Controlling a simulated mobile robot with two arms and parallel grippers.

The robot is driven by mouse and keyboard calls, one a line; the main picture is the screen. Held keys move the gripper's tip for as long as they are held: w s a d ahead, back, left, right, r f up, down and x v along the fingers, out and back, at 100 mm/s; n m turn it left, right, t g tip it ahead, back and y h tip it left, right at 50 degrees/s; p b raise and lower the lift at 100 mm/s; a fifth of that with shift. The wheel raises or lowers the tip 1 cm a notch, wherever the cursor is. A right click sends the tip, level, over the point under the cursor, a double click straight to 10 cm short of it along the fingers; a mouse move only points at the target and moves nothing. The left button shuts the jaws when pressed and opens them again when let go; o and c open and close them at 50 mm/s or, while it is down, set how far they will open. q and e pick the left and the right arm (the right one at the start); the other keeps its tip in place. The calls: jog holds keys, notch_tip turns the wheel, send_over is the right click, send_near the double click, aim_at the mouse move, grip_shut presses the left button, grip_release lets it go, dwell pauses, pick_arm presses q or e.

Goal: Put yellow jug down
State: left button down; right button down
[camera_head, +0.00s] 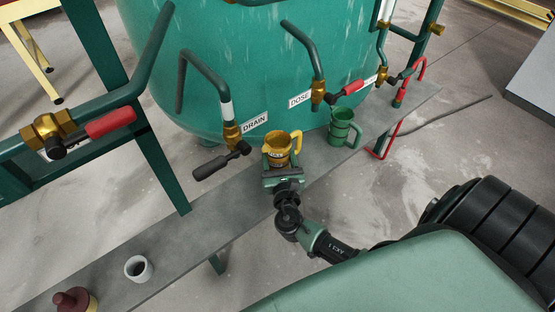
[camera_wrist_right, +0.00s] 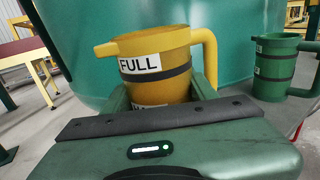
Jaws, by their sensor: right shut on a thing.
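The yellow jug (camera_head: 277,148) is upright at the shelf below the tank, near the DRAIN label. In the right wrist view the jug (camera_wrist_right: 165,90) shows a FULL label, a dark band, a spout to the left and a handle to the right. My right gripper (camera_head: 281,171) is shut on the jug's body, one finger on each side. The jug's base is hidden behind the gripper, so I cannot tell whether it touches the shelf. My left gripper is not in view.
The grey shelf (camera_head: 190,240) runs diagonally below the green tank (camera_head: 240,70). A green jug (camera_head: 341,128) stands just right of the yellow one. The drain valve's black handle (camera_head: 215,165) hangs to the left. A white cup (camera_head: 138,268) stands at the shelf's lower left.

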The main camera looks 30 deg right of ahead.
jog(key=shift+f, duration=0.7)
notch_tip(320, 180, down, 3)
jog(key=shift+r+b, duration=0.2)
jog(key=shift+b, duration=0.35)
jog(key=shift+f, duration=0.3)
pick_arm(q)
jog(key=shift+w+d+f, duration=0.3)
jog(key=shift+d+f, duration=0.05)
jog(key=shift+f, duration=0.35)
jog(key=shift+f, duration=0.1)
pick_arm(e)
jog(key=shift+f, duration=0.1)
jog(key=shift+c, duration=2.3)
grip_release()
jog(key=shift+f, duration=0.1)
